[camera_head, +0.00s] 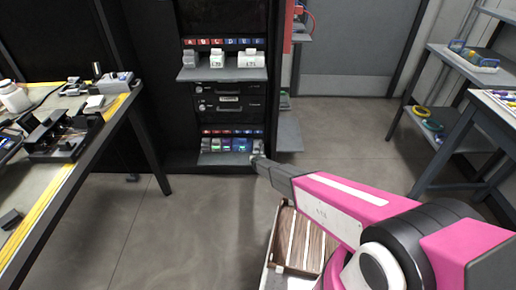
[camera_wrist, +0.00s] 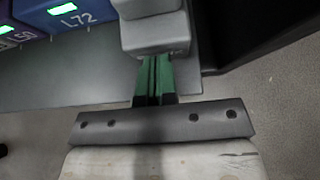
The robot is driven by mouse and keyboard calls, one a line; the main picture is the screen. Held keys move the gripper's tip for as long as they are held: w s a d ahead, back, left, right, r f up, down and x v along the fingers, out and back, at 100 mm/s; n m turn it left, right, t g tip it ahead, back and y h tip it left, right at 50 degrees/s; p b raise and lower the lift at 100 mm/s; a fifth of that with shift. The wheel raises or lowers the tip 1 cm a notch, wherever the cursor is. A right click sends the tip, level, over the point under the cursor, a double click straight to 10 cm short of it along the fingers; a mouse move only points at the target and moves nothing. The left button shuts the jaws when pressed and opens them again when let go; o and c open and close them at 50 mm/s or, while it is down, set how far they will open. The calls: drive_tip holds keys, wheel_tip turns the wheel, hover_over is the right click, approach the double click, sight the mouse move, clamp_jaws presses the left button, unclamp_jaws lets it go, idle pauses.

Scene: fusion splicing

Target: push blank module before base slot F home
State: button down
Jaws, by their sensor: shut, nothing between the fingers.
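The blank module (camera_wrist: 153,32) is a plain grey stepped block at the top middle of the wrist view. In the head view it is small and partly hidden by my arm at the right end of the lower row. My gripper (camera_wrist: 153,64) has its two green fingers together, with nothing between them. The fingertips are right at the module's near face; I cannot tell whether they touch. In the head view my gripper (camera_head: 257,159) is at the right end of the base shelf (camera_head: 225,159), below the slot labels (camera_head: 232,132). Slot F itself is hidden.
Left of the blank module are a blue module marked L72 (camera_wrist: 75,15) and a purple one marked L50 (camera_wrist: 10,38). A dark upright (camera_wrist: 245,30) stands close on the right. An upper shelf (camera_head: 222,73) carries white modules. A workbench (camera_head: 80,130) stands at left.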

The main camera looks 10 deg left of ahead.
sight(258, 150)
drive_tip(key=shift+w+a, duration=0.25)
drive_tip(key=shift+w, duration=0.8)
drive_tip(key=shift+w+a, duration=0.3)
drive_tip(key=shift+w, duration=0.8)
drive_tip(key=shift+w+a, duration=0.25)
drive_tip(key=shift+w, duration=0.8)
drive_tip(key=shift+s+d, duration=0.3)
drive_tip(key=shift+s, duration=1)
drive_tip(key=shift+s+d, duration=0.35)
drive_tip(key=shift+s, duration=1)
drive_tip(key=shift+s+d, duration=0.3)
drive_tip(key=shift+s, duration=1)
